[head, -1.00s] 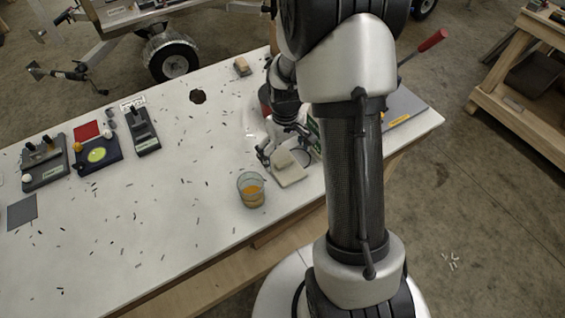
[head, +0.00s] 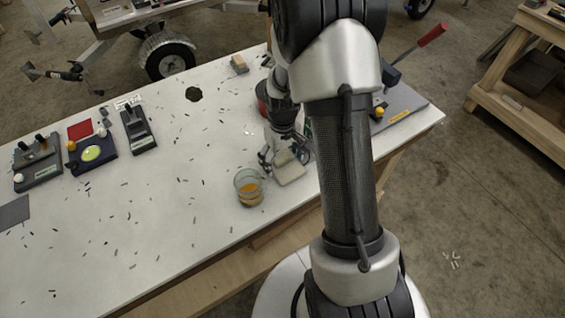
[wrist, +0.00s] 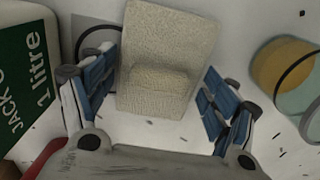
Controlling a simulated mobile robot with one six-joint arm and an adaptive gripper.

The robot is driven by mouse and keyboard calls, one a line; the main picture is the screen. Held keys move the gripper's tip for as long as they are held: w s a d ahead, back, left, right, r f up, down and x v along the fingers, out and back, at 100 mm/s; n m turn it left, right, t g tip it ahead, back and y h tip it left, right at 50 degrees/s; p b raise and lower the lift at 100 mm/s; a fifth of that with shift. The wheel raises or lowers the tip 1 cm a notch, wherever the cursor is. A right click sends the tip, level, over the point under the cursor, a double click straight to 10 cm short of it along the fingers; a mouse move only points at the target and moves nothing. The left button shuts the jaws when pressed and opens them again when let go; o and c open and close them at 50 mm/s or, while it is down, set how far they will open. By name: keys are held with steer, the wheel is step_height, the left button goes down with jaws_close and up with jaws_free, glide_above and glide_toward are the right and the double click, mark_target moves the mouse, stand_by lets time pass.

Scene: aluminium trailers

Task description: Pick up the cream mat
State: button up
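The cream mat (head: 291,178) lies on the white table; the wrist view shows it as a textured rectangle (wrist: 165,28). My gripper (head: 279,152) is just above the table at the mat. In the wrist view my gripper (wrist: 160,72) is open, with blue-padded fingers on either side of the mat and block. I cannot tell whether the left finger touches the mat's edge. My arm hides the table right of the mat.
A glass with orange liquid (head: 249,190) stands close left of the mat, near the right finger in the wrist view (wrist: 280,72). A green one-litre container (wrist: 28,75) and a dark ring (wrist: 82,36) are on the other side. Small dark bits litter the table.

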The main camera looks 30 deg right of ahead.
mark_target(283, 158)
steer(key=c, duration=0.6)
steer(key=shift+o, duration=0.2)
steer(key=shift+r, duration=0.15)
steer(key=shift+r, duration=0.25)
step_height(283, 158, up, 3)
steer(key=shift+r+p, duration=0.1)
steer(key=shift+p, duration=0.9)
steer(key=s+p, duration=0.7)
steer(key=s, duration=1.1)
steer(key=shift+d+f, duration=0.2)
steer(key=shift+d, duration=0.15)
